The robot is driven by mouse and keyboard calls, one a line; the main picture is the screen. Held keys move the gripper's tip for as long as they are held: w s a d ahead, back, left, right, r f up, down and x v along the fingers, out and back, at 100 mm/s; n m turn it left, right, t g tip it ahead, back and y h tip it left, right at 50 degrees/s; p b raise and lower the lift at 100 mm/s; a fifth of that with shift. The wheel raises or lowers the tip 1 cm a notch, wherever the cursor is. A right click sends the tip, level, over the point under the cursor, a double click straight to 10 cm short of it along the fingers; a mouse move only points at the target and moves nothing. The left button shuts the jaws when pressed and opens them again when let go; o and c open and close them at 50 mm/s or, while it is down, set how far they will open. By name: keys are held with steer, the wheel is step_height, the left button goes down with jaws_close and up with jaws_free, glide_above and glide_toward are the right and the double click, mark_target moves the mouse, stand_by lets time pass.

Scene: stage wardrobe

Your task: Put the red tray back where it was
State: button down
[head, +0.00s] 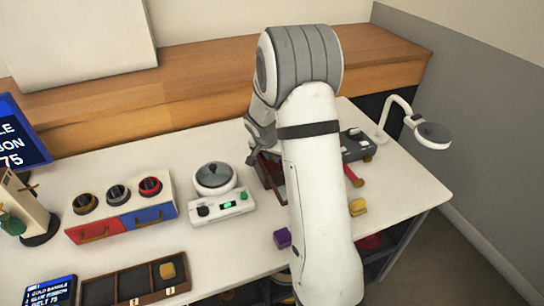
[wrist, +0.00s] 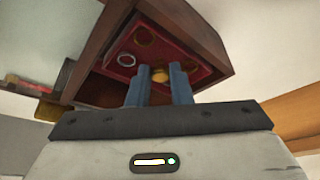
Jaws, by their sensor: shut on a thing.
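The red tray (wrist: 178,45) shows in the wrist view inside a dark wooden box (wrist: 205,30), with a silver ring (wrist: 127,60) and a gold ring (wrist: 145,35) in it. My gripper (wrist: 159,70) has its two blue fingers closed around a small yellowish knob (wrist: 160,75) at the tray. In the head view the wooden box (head: 268,172) is partly hidden behind my arm, and the tray and fingertips cannot be made out. Whether the tray is seated or raised in the box is unclear.
A white device with a round dome (head: 213,178) stands left of the box. A grey case (head: 356,145) and magnifier lamp (head: 433,133) are to the right. A compartment tray (head: 132,282) lies in front.

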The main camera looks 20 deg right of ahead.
steer(key=shift+f+b, duration=0.5)
steer(key=shift+b, duration=0.15)
steer(key=c, duration=1.3)
jaws_free()
steer(key=shift+r, duration=0.1)
steer(key=shift+r, duration=0.1)
steer(key=shift+r+p, duration=0.55)
steer(key=shift+p, duration=0.5)
steer(key=v, duration=1.2)
steer(key=s+a+r+n+y, duration=0.1)
steer(key=s+a+n, duration=0.2)
steer(key=s, duration=0.6)
steer(key=s+a+r+n+y, duration=0.1)
steer(key=s+a+r+n, duration=0.1)
steer(key=s, duration=0.7)
steer(key=s+a+r+n+y, duration=0.1)
steer(key=s+a+r+n, duration=0.1)
steer(key=s, duration=0.7)
steer(key=shift+a+r+n+g, duration=0.25)
steer(key=shift+a+n+g, duration=0.15)
steer(key=shift+a+n, duration=0.55)
